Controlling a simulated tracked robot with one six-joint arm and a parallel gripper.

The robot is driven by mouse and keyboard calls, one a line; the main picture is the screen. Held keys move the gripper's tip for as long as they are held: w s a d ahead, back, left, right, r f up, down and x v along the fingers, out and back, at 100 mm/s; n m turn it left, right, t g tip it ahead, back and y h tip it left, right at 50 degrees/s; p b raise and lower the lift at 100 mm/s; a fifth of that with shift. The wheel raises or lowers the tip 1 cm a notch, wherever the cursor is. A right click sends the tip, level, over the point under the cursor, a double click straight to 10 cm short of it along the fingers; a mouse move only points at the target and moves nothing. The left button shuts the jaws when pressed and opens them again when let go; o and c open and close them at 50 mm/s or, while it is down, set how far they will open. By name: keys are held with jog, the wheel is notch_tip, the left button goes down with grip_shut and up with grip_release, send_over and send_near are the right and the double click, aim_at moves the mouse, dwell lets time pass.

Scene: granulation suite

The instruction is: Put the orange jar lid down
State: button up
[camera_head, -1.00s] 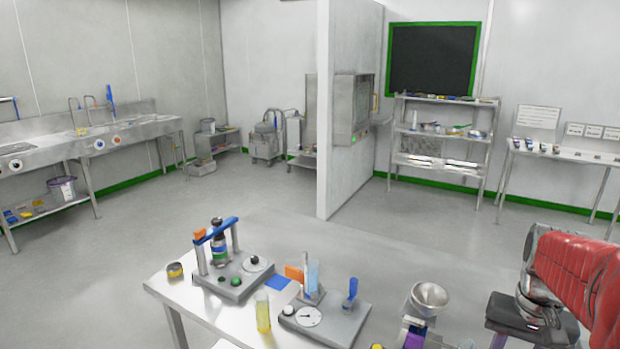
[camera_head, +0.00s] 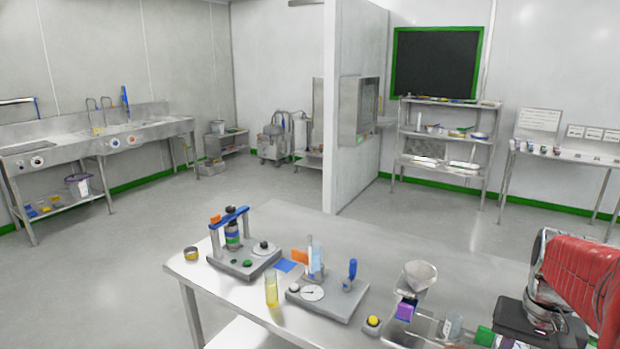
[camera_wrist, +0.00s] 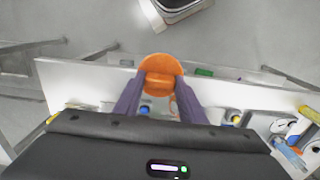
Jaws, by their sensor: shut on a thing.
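The orange jar lid (camera_wrist: 160,68) shows in the wrist view as a round disc with a raised grip across it. My gripper (camera_wrist: 159,92) is shut on this lid, with one dark finger on each side of it. The lid is over the outer edge of the white bench top (camera_wrist: 85,85), and I cannot tell its height above it. The head view shows part of my red arm at the right edge; the gripper and lid are out of that view.
The bench (camera_head: 225,295) carries a grey tester with a blue bar (camera_head: 243,260), a gauge unit (camera_head: 335,300), a yellow cylinder (camera_head: 271,290), a small yellow-black ring (camera_head: 191,254) and a metal funnel (camera_head: 420,274). Open floor lies beyond the bench.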

jog(key=shift+w+d+r, duration=0.2)
jog(key=shift+w+d, duration=0.2)
jog(key=shift+w, duration=0.2)
jog(key=shift+w+d+r, duration=0.15)
jog(key=shift+w+d, duration=0.2)
jog(key=shift+w, duration=0.2)
jog(key=w+a+f+n, duration=0.2)
jog(key=w+a+f, duration=0.15)
jog(key=w, duration=0.45)
jog(key=w+a+f+n, duration=0.2)
jog(key=w+a, duration=0.3)
jog(key=w, duration=0.3)
jog(key=w+a+f+n, duration=0.1)
jog(key=a+f, duration=0.3)
jog(key=a, duration=0.4)
jog(key=w+a+f+n, duration=0.2)
jog(key=w+a+f, duration=0.1)
jog(key=a, duration=0.5)
jog(key=shift+w+f, duration=0.3)
jog(key=shift+f, duration=0.35)
jog(key=shift+a, duration=0.15)
